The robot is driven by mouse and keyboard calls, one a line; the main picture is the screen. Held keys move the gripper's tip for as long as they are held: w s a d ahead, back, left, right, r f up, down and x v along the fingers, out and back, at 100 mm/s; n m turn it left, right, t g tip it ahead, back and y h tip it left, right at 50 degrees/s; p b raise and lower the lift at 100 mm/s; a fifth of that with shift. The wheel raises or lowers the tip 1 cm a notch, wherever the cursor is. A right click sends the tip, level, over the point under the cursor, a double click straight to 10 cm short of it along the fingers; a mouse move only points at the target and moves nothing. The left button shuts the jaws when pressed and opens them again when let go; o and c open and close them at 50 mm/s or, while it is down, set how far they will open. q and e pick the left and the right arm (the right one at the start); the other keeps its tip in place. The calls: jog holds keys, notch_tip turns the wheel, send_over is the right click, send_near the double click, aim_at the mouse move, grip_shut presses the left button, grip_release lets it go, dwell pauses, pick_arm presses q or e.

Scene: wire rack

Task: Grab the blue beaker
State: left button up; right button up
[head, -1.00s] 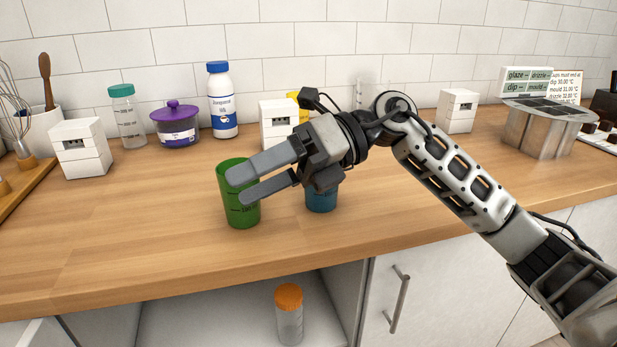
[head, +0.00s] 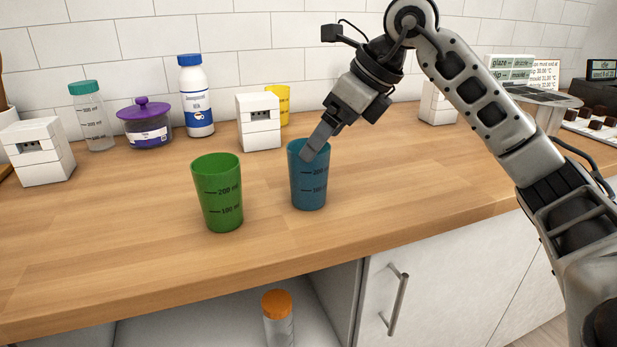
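The blue beaker (head: 308,185) stands upright on the wooden counter, right of the green beaker (head: 218,200). My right gripper (head: 312,150) comes down from the upper right to the blue beaker's mouth. One finger shows, its tip overlapping the beaker's rim; the other finger is hidden. I cannot tell whether the finger is inside the beaker, in front of it or touching it, nor how wide the gripper is open. My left gripper is not in view.
Behind stand a white block-like box (head: 258,121), a yellow beaker (head: 284,103), a white bottle (head: 196,100), a purple-lidded jar (head: 145,125) and a teal-capped bottle (head: 92,118). The wooden counter (head: 110,230) is clear at front left. An orange-capped jar (head: 278,318) sits in the open cabinet below.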

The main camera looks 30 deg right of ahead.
aim_at(309, 175)
jog(key=x, duration=0.5)
jog(key=shift+s+a+f, duration=0.2)
jog(key=shift+a, duration=0.05)
jog(key=shift+w+a+f+b, duration=0.1)
jog(key=shift+w+f+b, duration=0.2)
jog(key=shift+f, duration=0.1)
jog(key=c, duration=1.1)
